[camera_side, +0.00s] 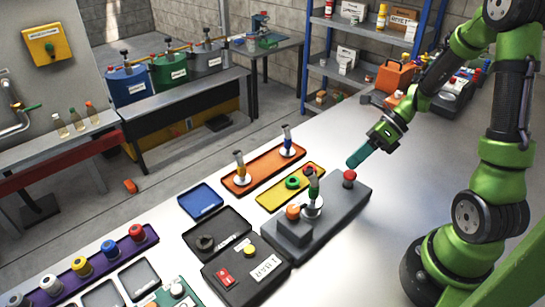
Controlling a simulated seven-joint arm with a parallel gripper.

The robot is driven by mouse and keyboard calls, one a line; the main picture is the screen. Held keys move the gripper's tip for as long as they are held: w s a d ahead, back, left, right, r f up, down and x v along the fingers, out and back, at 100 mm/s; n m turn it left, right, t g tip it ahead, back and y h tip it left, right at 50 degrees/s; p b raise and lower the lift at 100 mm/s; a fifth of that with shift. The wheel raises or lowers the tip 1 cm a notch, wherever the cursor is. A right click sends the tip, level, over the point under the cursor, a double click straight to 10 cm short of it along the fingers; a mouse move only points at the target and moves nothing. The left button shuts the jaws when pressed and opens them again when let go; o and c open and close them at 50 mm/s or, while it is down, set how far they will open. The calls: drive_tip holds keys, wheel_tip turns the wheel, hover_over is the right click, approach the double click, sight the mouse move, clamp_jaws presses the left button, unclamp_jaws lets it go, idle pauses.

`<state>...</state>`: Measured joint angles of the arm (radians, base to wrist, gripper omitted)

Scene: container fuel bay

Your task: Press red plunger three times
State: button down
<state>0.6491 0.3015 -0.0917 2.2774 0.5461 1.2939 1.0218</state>
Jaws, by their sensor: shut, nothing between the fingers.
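The red plunger (349,177) stands upright at the far right end of a grey block (335,215) on the bench. It has a rounded red top. My gripper (352,161) is shut and empty, its teal fingers angled down to the left. In the picture the fingertips are just above and beside the red plunger, with a small gap showing. I cannot tell the exact depth between them.
The grey block also carries a green-handled piece (313,190) and an orange knob (292,211). Orange (262,163) and yellow (272,199) trays lie behind it. A black box with a red switch (225,276) stands front left. The bench right of the block is clear.

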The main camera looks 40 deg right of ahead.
sight(354, 171)
drive_tip(key=shift+r, duration=0.25)
drive_tip(key=shift+r, duration=2.4)
idle(0.8)
wheel_tip(354, 171, up, 4)
drive_tip(key=shift+f, duration=0.15)
drive_tip(key=shift+f, duration=4.4)
drive_tip(key=shift+f, duration=0.45)
